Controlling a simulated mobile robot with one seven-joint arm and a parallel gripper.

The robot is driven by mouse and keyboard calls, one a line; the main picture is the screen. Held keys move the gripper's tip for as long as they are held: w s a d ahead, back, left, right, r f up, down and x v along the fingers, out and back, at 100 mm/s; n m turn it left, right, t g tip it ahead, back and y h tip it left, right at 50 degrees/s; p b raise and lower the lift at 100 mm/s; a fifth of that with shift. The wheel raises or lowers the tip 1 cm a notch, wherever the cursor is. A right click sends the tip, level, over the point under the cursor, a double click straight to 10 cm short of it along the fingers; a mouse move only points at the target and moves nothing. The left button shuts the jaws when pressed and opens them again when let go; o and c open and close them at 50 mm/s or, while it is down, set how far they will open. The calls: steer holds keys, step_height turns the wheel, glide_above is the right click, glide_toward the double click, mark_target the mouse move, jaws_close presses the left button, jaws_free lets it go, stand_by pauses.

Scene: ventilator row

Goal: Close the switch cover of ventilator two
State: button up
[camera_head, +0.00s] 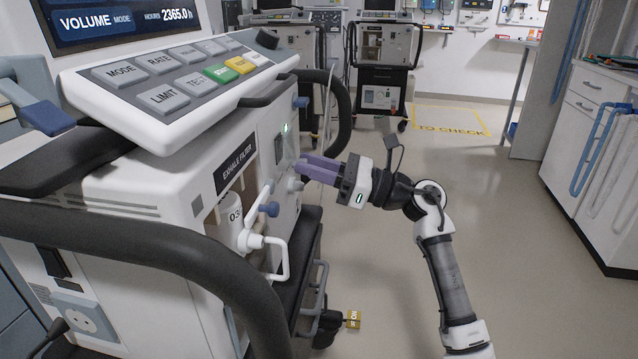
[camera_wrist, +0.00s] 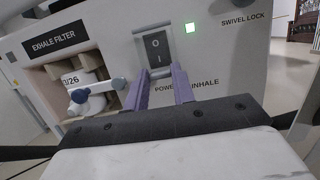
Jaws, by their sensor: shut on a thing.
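The ventilator (camera_head: 180,200) in front of me has a rocker switch (camera_wrist: 156,48) in a grey frame on its side panel, marked O and I, with a green lamp (camera_wrist: 190,28) lit to its right. My gripper (camera_wrist: 159,78) is at the lower end of this frame, one purple finger on each side. Its jaws are shut on the switch cover, whose outline is hard to make out between the fingers. In the head view my gripper (camera_head: 304,167) reaches the panel from the right. No ventilator number is readable.
Left of the switch is an exhale filter bay (camera_wrist: 80,75) with a blue-knobbed lever (camera_wrist: 80,97). A white bent tube (camera_head: 275,250) and a black rail (camera_head: 150,250) stand out nearby. Other ventilators (camera_head: 385,60) stand behind. The floor at right is clear.

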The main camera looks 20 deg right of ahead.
steer(key=shift+w+a+f+y+b, duration=0.1)
steer(key=shift+a+f+y+b, duration=0.2)
steer(key=shift+b, duration=0.3)
steer(key=shift+r+t, duration=0.15)
steer(key=shift+t, duration=0.15)
steer(key=o, duration=1)
steer(key=v, duration=1.3)
steer(key=shift+d+f, duration=0.3)
steer(key=shift+d, duration=0.05)
